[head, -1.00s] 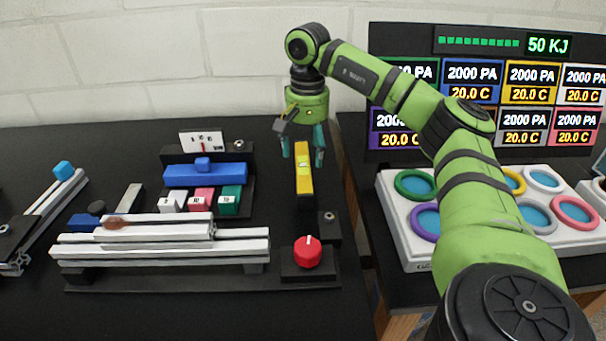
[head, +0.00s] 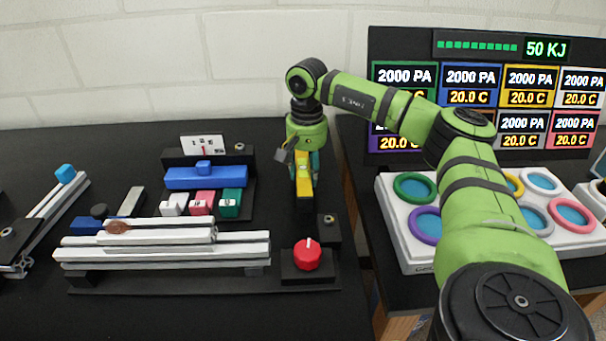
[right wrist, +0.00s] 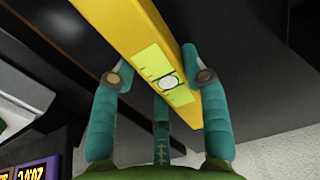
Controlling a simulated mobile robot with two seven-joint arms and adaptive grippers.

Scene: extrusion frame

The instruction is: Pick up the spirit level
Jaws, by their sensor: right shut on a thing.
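The spirit level is a yellow bar (head: 304,186) with a pale green vial window, near the right end of the black bench. In the right wrist view the yellow spirit level (right wrist: 155,62) runs diagonally between my teal fingers, its vial window facing the camera. My right gripper (head: 304,164) reaches down over the far part of the level and is shut on it. In the right wrist view, the fingers of my right gripper (right wrist: 160,85) stand on both sides of the bar. Whether the level touches its black support is hard to tell. My left gripper is not in view.
A red knob (head: 307,254) stands in front of the level. White extrusion bars (head: 170,250), a blue block (head: 205,177) and small white, pink and green blocks lie to the left. A white tray with coloured rings (head: 408,238) is on the right table.

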